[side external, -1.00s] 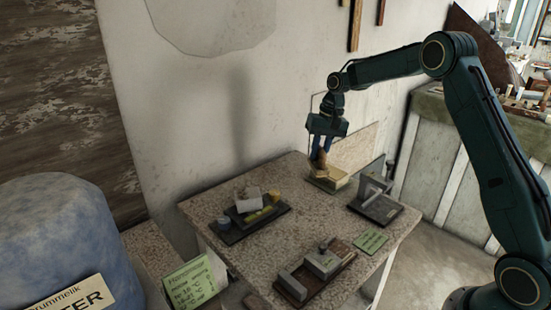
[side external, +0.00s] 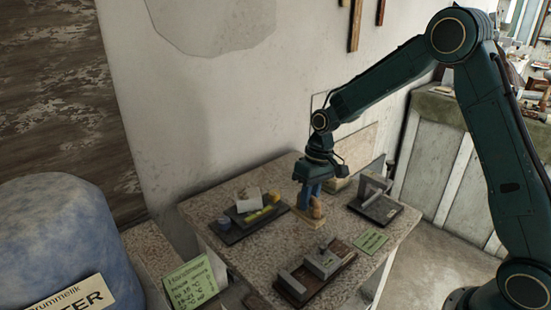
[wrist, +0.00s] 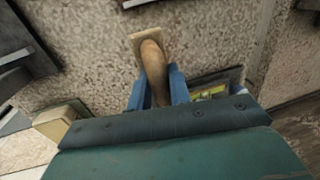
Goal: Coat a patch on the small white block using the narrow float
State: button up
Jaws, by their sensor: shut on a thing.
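My gripper (side external: 311,187) is shut on the narrow float's wooden handle (side external: 318,208). The float's thin pale plate (side external: 307,220) is low over the middle of the table; I cannot tell whether it touches. In the wrist view the handle (wrist: 153,62) sticks out between the blue fingers (wrist: 158,90), with the pale plate (wrist: 146,44) beyond it. A small white block (side external: 249,201) lies tilted on a dark tray (side external: 233,238) to the left, beside yellow things. My gripper is to its right and apart from it.
A cream box (side external: 338,184) stands behind my gripper, partly hidden; it also shows in the wrist view (wrist: 58,118). A grey metal stand (side external: 376,200) is at right. A dark rack (side external: 290,285) with grey pieces and a green card (side external: 371,241) lie at the front.

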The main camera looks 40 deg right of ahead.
dwell(0.4)
notch_tip(320, 180, up, 16)
jog(key=w+a+m+t+h, duration=0.1)
jog(key=w+a+m, duration=0.4)
jog(key=w+m, duration=0.35)
jog(key=w+a+m+h, duration=0.1)
jog(key=w+a+m, duration=0.4)
jog(key=w+m, duration=0.4)
jog(key=shift+m, duration=0.25)
jog(key=shift+s+f, duration=0.25)
jog(key=shift+f, duration=0.55)
jog(key=shift+s+f, duration=0.25)
jog(key=shift+f, duration=0.55)
jog(key=shift+s+f, duration=0.25)
jog(key=shift+f, duration=0.55)
jog(key=shift+f, duration=0.15)
jog(key=shift+s+f, duration=0.15)
jog(key=shift+f, duration=1.05)
jog(key=shift+s+f, duration=0.15)
jog(key=shift+f, duration=1)
jog(key=shift+s+f, duration=0.1)
jog(key=shift+f, duration=0.5)
